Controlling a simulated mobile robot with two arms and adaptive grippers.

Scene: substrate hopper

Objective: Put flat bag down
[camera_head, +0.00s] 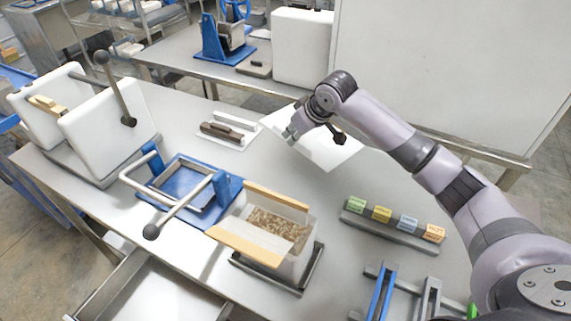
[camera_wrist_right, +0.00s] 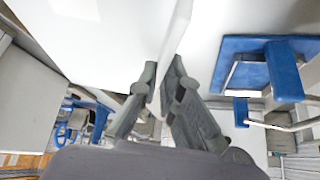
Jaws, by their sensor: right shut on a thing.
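The flat bag (camera_head: 335,152) is a thin white sheet over the back middle of the steel table, slanting down to the right. My left gripper is not in view.
A white holder with a dark brown bar (camera_head: 222,131) lies left of the bag. The blue frame (camera_head: 170,190) with handles and the hopper of brown substrate (camera_head: 278,228) stand in front. A rack of coloured blocks (camera_head: 390,228) is at right. Bare table lies between.

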